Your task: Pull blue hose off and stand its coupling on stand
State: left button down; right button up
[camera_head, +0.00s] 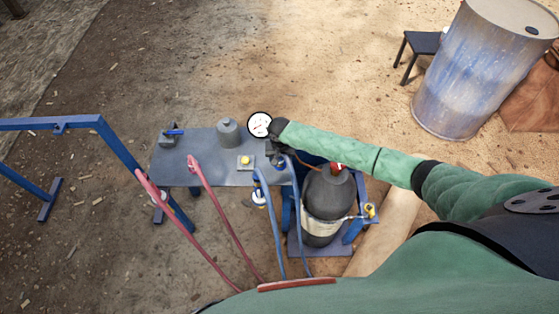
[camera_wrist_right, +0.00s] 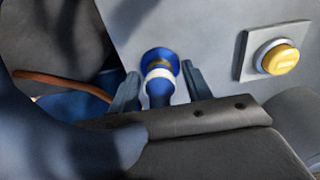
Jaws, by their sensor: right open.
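The blue hose (camera_head: 296,198) rises from the front to the right end of the grey panel (camera_head: 215,172). In the right wrist view its blue coupling (camera_wrist_right: 160,88), with a white band, meets a fitting on the grey panel face. My right gripper (camera_head: 277,156) is at that end of the panel. In the wrist view its open fingers (camera_wrist_right: 160,82) stand on either side of the coupling; I cannot tell whether they touch it. Another blue hose length (camera_head: 272,222) stands just left, its upper end bent over. I cannot make out the stand with certainty. My left gripper is not in view.
A yellow button (camera_wrist_right: 280,57) sits right of the coupling in the wrist view. A dark gas cylinder (camera_head: 329,192) stands close under my right forearm. A pressure gauge (camera_head: 259,124) is beside my wrist. Red hoses (camera_head: 222,210) and a blue frame (camera_head: 117,150) are left.

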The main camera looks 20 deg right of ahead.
jog(key=shift+p, duration=0.4)
grip_shut()
jog(key=shift+r, duration=0.1)
jog(key=shift+r, duration=0.1)
jog(key=shift+r+p, duration=2.85)
